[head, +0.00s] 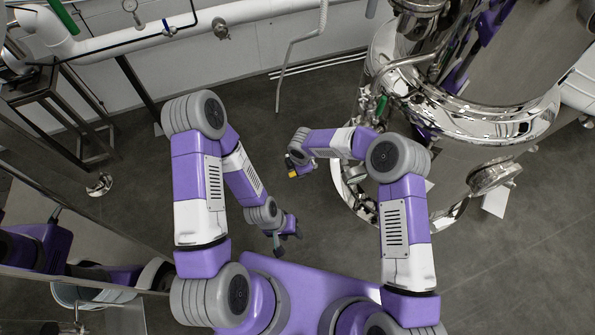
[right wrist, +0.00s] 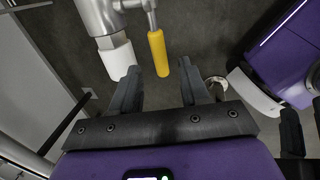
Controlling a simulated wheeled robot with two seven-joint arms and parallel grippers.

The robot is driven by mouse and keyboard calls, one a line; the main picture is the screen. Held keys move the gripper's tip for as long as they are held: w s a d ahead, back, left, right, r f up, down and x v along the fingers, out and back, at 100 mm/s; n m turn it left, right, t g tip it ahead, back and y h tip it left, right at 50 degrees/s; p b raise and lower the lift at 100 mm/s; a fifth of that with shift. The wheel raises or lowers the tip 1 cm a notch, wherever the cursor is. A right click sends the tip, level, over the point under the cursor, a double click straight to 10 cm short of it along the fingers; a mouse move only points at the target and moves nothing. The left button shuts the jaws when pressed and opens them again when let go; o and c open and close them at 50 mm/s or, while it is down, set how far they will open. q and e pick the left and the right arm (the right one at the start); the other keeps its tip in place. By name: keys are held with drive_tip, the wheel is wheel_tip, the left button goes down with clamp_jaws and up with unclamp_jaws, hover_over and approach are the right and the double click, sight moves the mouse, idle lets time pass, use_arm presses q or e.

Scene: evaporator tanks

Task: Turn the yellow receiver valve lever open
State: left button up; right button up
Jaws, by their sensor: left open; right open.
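The yellow valve lever (right wrist: 158,53) hangs from a metal valve fitting in the right wrist view. My right gripper (right wrist: 160,68) is open. Its two dark fingertips stand on either side of the lever's lower end in the picture, with a gap on both sides. The depth between them is hard to judge. In the head view only a small yellow bit of the lever (head: 292,173) shows beside my right wrist, and the right fingers are mostly hidden. My left gripper (head: 287,241) is open and empty, lower in the head view and apart from the lever.
A white pipe end (right wrist: 118,58) hangs left of the lever, close to the right gripper's left finger. A shiny steel tank (head: 480,115) with a ring frame stands right of my right arm. A dark metal stand (head: 60,105) is at left. Floor between is clear.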

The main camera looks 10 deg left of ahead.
drive_tip(key=shift+w+a+f+b, duration=0.15)
drive_tip(key=shift+f+b, duration=0.05)
drive_tip(key=shift+f, duration=0.75)
drive_tip(key=shift+w+a+f+b, duration=0.1)
drive_tip(key=shift+w+f+b, duration=0.1)
drive_tip(key=shift+f, duration=0.7)
clamp_jaws()
